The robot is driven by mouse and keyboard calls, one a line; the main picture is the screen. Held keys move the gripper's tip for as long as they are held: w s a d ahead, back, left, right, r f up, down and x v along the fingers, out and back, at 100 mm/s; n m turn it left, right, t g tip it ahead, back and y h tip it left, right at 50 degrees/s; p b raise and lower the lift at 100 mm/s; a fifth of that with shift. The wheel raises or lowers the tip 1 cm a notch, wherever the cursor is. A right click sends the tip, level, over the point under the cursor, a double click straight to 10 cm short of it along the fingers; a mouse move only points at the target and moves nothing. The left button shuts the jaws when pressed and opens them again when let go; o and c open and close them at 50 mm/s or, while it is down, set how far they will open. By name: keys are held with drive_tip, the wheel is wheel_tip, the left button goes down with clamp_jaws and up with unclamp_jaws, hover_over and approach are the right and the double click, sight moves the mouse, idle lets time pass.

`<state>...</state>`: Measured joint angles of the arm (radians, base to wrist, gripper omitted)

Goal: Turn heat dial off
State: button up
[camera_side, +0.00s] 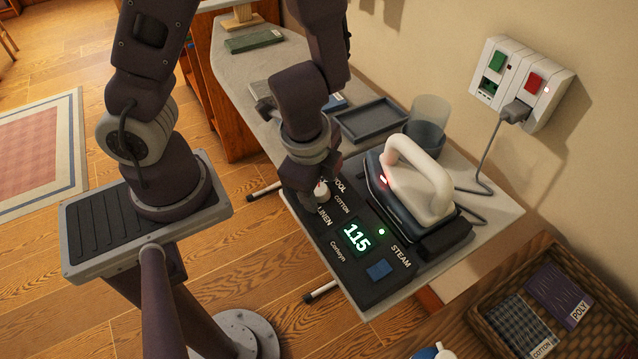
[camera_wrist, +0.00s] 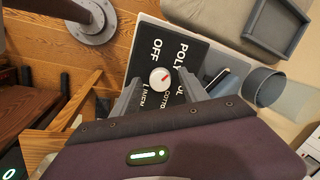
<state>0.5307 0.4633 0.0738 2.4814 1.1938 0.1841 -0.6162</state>
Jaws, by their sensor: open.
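The heat dial (camera_wrist: 160,78) is a small white knob with a red mark on the black panel (camera_wrist: 183,60) of the ironing station. Labels around it include OFF, POLY, COTTON and LINEN; the red mark does not point at OFF. In the side view the dial (camera_side: 321,190) is partly hidden by my gripper (camera_side: 316,188). My gripper is over the dial, and in the wrist view its open fingers (camera_wrist: 160,92) show on either side of it. I cannot tell whether they touch it. The display (camera_side: 356,237) reads 115 beside a lit green light.
A white-handled iron (camera_side: 420,180) with a red light rests on the station, right of the dial. Behind are a grey tray (camera_side: 372,121) and a clear cup (camera_side: 428,120). A cord runs to the wall outlet (camera_side: 522,82). A wicker basket (camera_side: 484,307) stands at front right.

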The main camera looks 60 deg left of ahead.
drive_tip(key=shift+c, duration=0.2)
clamp_jaws()
drive_tip(key=n, duration=0.5)
drive_tip(key=shift+w+a+n+g+h, duration=0.1)
drive_tip(key=shift+n+g+h, duration=0.2)
drive_tip(key=shift+n, duration=0.1)
drive_tip(key=n, duration=0.5)
drive_tip(key=shift+n+h, duration=0.4)
drive_tip(key=shift+o, duration=0.2)
unclamp_jaws()
